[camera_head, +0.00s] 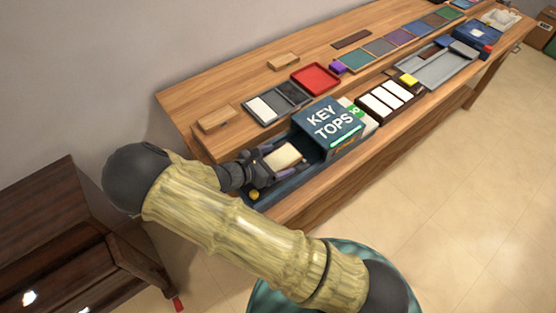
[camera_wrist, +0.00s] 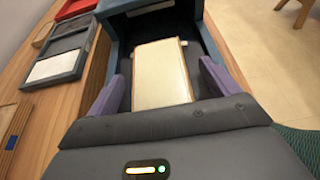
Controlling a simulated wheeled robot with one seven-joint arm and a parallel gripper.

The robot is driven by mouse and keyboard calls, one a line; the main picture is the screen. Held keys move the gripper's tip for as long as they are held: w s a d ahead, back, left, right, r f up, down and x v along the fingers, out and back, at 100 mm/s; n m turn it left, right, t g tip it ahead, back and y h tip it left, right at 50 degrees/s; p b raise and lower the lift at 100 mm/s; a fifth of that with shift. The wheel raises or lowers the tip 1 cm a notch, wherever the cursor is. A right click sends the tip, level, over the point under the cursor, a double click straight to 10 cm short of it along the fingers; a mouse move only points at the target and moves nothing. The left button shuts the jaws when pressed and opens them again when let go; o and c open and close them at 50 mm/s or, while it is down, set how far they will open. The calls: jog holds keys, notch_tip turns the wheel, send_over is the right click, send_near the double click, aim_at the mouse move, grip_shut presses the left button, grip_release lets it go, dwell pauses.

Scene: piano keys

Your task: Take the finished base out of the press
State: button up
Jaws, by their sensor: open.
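The press is a dark blue box (camera_head: 332,123) marked "KEY TOPS" with a low tray (camera_head: 255,202) running out to its left. The base (camera_head: 283,156) is a cream-topped block with wooden edges, lying flat in front of the press opening. In the wrist view the base (camera_wrist: 161,73) lies between my two purple fingers, its far end near the press mouth (camera_wrist: 150,8). My gripper (camera_head: 275,159) is open around it; a narrow gap shows at the left finger, and I cannot tell contact at the right. My wrist hides part of the tray.
A grey tray with white and dark sections (camera_head: 277,102) and a red tray (camera_head: 316,78) stand behind the press. A rack of white keys (camera_head: 385,101) is to its right. A wooden block (camera_head: 215,118) lies at the bench's left end.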

jog(key=shift+w+d+f, duration=0.1)
jog(key=shift+c, duration=0.2)
jog(key=c, duration=1)
jog(key=shift+c, duration=0.2)
notch_tip(320, 180, up, 10)
dwell(0.6)
